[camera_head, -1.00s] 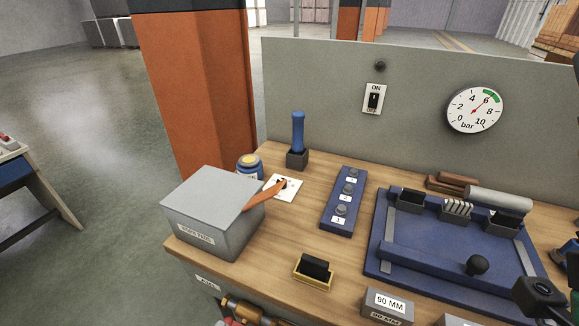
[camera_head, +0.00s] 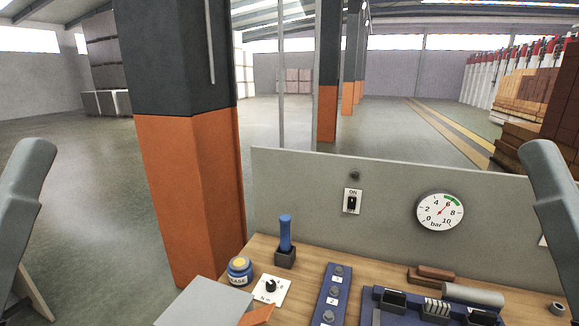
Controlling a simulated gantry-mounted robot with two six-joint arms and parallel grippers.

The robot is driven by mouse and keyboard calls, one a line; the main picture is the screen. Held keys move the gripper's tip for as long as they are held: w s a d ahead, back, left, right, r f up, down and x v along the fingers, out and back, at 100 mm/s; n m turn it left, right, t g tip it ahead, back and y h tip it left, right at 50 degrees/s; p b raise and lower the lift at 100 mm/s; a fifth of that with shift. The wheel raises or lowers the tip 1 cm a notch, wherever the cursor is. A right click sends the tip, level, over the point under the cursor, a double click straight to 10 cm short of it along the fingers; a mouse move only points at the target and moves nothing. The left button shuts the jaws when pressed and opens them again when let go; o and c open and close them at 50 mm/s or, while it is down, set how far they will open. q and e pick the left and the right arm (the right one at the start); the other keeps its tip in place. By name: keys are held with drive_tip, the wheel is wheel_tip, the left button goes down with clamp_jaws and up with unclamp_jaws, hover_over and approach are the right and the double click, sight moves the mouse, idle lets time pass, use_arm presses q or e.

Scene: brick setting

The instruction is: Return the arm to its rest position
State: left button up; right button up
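My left arm (camera_head: 22,215) shows as a grey link at the left edge of the head view. My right arm (camera_head: 556,205) shows as a grey link at the right edge. Both stand raised and clear of the workbench (camera_head: 262,246). Neither gripper is in the picture, so I cannot see whether they are open, shut or holding anything.
The bench carries a grey box (camera_head: 205,305), a jar (camera_head: 240,270), a blue-handled tool in a holder (camera_head: 286,235), a dial plate (camera_head: 270,290), a button panel (camera_head: 333,298) and a blue fixture (camera_head: 410,312). A grey panel (camera_head: 300,190) stands behind. An orange and black column (camera_head: 185,200) is at left.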

wheel_tip(320, 180, up, 35)
drive_tip(key=p, duration=3.1)
drive_tip(key=shift+p, duration=0.35)
